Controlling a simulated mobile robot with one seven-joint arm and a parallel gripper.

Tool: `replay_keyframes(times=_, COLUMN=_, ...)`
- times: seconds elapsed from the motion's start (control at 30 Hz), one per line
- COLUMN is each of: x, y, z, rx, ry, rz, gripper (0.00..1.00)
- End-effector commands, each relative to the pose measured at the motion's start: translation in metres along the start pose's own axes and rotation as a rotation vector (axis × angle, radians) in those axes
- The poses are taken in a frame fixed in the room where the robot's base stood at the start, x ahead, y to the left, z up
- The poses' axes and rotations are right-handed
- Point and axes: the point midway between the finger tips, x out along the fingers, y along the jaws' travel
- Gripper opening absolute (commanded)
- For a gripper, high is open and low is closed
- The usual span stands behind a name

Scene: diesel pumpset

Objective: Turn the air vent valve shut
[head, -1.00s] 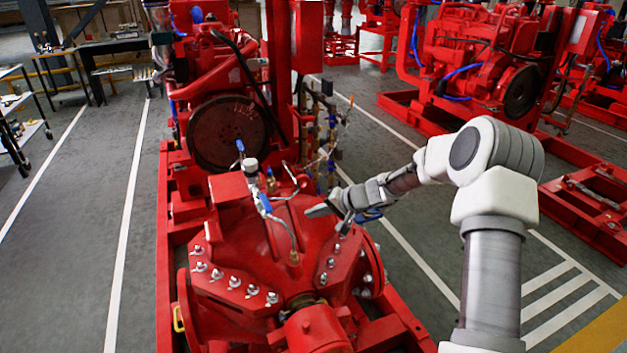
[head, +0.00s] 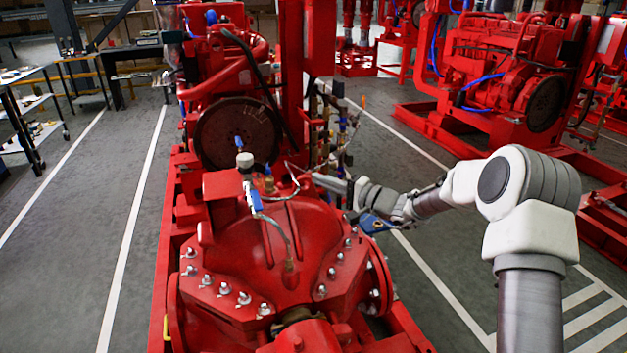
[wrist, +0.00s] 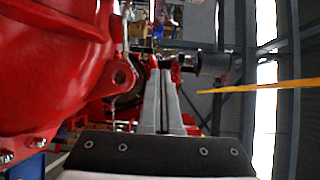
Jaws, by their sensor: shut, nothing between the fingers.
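The red pump casing (head: 270,235) fills the middle of the head view. On its top, thin pipework carries a small valve with a blue lever (head: 255,200), and a second blue handle (head: 239,142) stands upright above a white-topped fitting (head: 245,160). I cannot tell for sure which is the air vent valve. My gripper (head: 318,180) is to the right of both, behind the casing's right side, apart from the blue levers. In the wrist view my gripper's fingers (wrist: 160,90) are closed together and empty. Neither blue lever can be made out there.
A bent thin pipe (head: 288,185) rises between the blue lever and my gripper. Pipework with several small valves (head: 330,125) stands just behind the gripper. The engine flywheel (head: 238,133) is at the back.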

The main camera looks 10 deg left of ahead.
Motion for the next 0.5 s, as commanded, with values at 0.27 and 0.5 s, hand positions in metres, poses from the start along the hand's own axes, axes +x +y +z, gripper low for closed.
replay_keyframes(times=0.27, x=0.060, y=0.002, z=0.002, rx=0.000, ry=-0.004, rz=0.001, gripper=0.00)
replay_keyframes(times=0.5, x=0.098, y=0.002, z=0.013, rx=0.001, ry=-0.003, rz=0.002, gripper=0.00)
